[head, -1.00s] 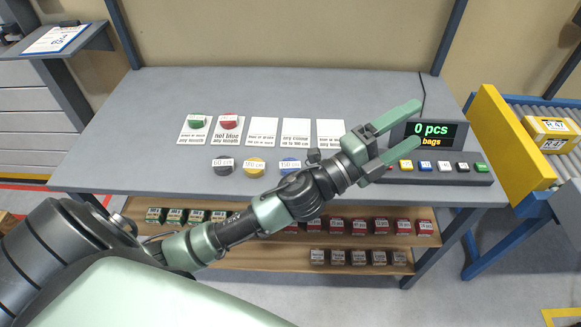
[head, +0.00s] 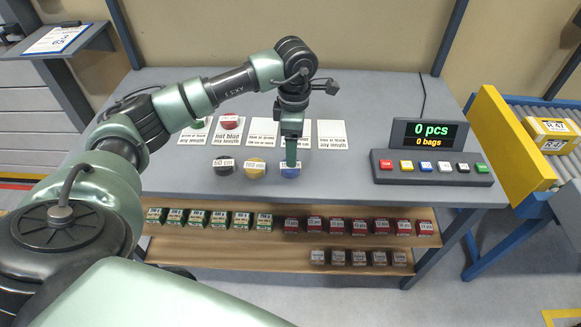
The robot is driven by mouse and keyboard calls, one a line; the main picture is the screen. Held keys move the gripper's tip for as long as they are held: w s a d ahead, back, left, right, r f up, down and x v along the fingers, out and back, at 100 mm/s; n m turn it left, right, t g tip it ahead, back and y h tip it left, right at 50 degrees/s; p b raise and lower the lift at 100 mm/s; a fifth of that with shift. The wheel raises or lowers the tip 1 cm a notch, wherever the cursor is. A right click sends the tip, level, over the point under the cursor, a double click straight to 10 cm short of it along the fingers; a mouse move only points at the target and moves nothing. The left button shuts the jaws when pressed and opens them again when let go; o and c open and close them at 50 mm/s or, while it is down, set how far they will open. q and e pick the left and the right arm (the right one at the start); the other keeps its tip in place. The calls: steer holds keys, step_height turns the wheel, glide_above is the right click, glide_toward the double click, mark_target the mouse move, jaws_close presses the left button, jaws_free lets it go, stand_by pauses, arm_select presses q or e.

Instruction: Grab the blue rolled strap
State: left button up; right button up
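The blue rolled strap (head: 290,172) with a white label lies near the front edge of the table, at the right end of a row of three rolled straps. My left gripper (head: 291,163) points down at it, its green fingertips at the strap's back edge in the picture. The fingers line up edge-on, so I cannot tell how far apart they are or whether they touch the strap. My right gripper is not in view.
A yellow strap (head: 255,172) and a dark grey strap (head: 223,172) lie to the left. A button panel (head: 432,173) and display (head: 430,133) are at the right. Shelves below hold small boxes.

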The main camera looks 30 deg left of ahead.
mark_target(287, 172)
arm_select(q)
steer(key=f, duration=0.2)
steer(key=f+p, duration=0.1)
steer(key=f, duration=0.3)
steer(key=shift+s+a+f+p, duration=0.25)
steer(key=shift+a+f+p, duration=0.05)
steer(key=shift+a+p, duration=0.1)
steer(key=shift+f, duration=0.3)
steer(key=shift+w, duration=0.1)
steer(key=c, duration=1.5)
steer(key=shift+r, duration=0.1)
